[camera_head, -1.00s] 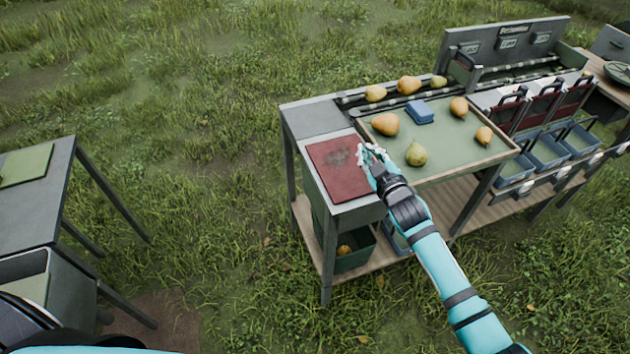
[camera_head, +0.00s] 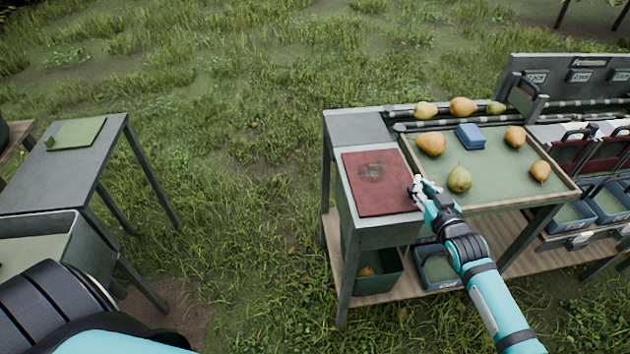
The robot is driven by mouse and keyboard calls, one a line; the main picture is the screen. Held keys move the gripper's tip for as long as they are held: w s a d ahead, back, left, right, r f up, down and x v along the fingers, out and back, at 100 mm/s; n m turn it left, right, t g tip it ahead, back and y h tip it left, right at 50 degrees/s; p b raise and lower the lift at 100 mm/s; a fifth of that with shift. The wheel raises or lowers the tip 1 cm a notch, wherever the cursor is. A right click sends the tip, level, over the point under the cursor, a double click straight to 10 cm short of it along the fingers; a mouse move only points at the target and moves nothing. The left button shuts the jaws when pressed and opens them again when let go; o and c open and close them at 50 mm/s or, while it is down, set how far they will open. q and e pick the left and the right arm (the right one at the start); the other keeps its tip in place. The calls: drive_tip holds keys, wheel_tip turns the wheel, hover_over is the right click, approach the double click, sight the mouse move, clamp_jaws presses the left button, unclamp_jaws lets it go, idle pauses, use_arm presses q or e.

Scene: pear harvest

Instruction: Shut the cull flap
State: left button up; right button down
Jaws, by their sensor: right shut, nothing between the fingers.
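The cull flap is a dark red square plate (camera_head: 380,188) with a grey smudge. It lies flat on top of the grey box (camera_head: 372,236) at the left end of the sorting bench. My right gripper (camera_head: 418,187) is shut and empty at the flap's right edge, beside the green tray's near left corner. I cannot tell whether it touches the flap. At the lower left my left arm (camera_head: 60,310) shows, but its gripper is out of view.
The green tray (camera_head: 490,185) holds several pears and a blue block (camera_head: 470,136). Below the flap stands a dark green bin (camera_head: 380,277) with a pear inside. A separate grey table (camera_head: 70,175) stands at left. Grass lies open between.

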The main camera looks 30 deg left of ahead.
use_arm(q)
drive_tip(key=shift+d, duration=0.3)
idle(0.4)
